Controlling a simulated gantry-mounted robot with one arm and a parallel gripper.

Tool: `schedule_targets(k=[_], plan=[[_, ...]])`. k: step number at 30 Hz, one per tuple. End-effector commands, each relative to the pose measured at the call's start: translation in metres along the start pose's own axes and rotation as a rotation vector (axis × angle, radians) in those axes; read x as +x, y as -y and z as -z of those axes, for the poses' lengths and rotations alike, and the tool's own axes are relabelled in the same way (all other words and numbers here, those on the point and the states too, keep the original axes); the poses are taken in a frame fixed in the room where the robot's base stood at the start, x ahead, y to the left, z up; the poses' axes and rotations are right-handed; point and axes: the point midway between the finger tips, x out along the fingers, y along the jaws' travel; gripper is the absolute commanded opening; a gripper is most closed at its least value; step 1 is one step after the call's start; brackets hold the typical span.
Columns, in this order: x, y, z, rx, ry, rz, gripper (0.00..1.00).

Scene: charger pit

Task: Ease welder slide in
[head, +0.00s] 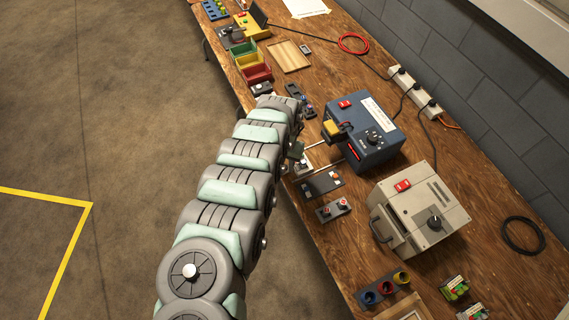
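A blue welder box (372,125) with a red switch, white label and dark knob stands on the bench right of my arm. Two metal rods (328,164) stick out of its left face. A small pale plate or carriage (303,164) sits at the outer ends of the rods, apart from the box and partly covered by my arm. A yellow and black block (336,130) is at the box's left face above the rods. My gripper (297,151) is at the carriage, mostly behind my last arm links; its fingers and any contact are unclear.
A beige machine (416,210) with a front handle stands right of the blue box. Small switch blocks (322,184) lie in front. Coloured bins (250,60) and a wooden board (288,56) are farther back. A power strip (414,92) and cables run along the wall.

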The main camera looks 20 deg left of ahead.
Motion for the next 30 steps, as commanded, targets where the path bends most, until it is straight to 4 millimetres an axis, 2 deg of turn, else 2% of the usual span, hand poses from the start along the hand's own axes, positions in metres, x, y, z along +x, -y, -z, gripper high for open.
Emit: schedule_targets(k=[12,23,30], plan=[[0.0020,0.0007,0.0007,0.000,-0.002,0.002,0.30],[0.0020,0.0007,0.0007,0.000,-0.002,0.001,0.01],[0.0020,0.0007,0.0006,0.000,-0.002,0.001,0.00]])
